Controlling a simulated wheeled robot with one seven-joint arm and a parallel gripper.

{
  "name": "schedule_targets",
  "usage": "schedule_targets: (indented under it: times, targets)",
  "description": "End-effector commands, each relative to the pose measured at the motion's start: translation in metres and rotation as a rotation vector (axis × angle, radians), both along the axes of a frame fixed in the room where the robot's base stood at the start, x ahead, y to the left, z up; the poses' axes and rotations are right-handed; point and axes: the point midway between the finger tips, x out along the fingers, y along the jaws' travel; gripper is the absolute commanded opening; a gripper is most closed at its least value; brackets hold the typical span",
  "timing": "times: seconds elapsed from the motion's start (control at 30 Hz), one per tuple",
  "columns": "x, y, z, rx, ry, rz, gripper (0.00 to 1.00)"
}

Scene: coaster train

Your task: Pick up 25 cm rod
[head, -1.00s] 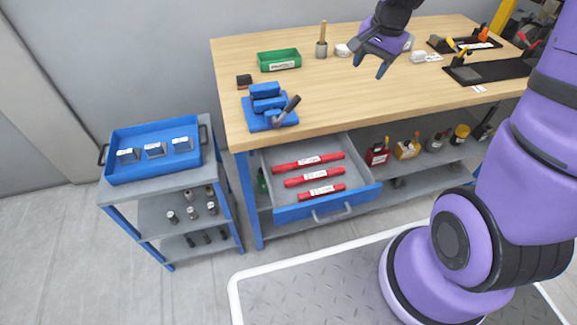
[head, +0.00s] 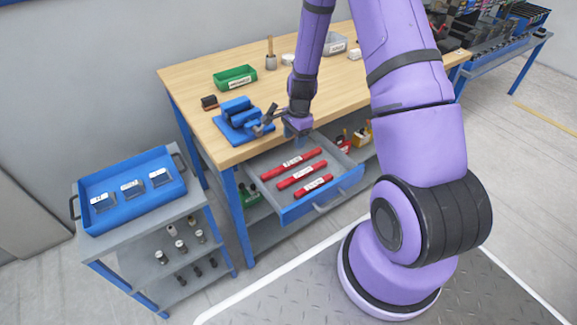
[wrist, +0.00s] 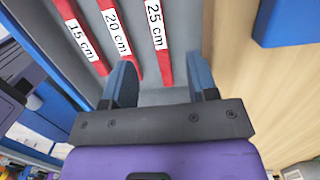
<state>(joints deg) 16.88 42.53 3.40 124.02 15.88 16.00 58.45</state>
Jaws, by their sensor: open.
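The 25 cm rod (head: 293,163) is red with a white label and lies in the open drawer (head: 322,205), closest to the tabletop. In the wrist view, the 25 cm rod (wrist: 165,67) lies ahead of my gripper (wrist: 162,82), its end between the lines of the two fingers. My gripper is open and empty. In the head view, my gripper (head: 298,126) hangs over the table's front edge beside the drawer; its fingertips are hard to make out.
The 20 cm rod (wrist: 118,40) and 15 cm rod (wrist: 68,10) lie alongside in the same drawer. A blue fixture (head: 238,120) with a dark handle stands on the tabletop left of my gripper. A cart with a blue tray (head: 130,210) stands at left.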

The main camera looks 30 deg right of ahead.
Motion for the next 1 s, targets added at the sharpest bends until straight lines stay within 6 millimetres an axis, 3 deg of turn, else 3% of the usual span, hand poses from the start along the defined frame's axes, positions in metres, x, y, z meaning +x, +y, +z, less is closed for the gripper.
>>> schedule_targets:
  times: [0.23, 0.53, 0.8, 1.0]
  targets:
    - [-0.001, 0.004, -0.034, 0.001, 0.003, 0.001, 0.53]
    - [-0.002, 0.005, -0.052, 0.001, 0.001, 0.001, 0.53]
    - [-0.006, 0.007, -0.086, 0.001, 0.002, 0.002, 0.53]
    - [-0.005, 0.009, -0.097, 0.001, 0.0, 0.001, 0.53]
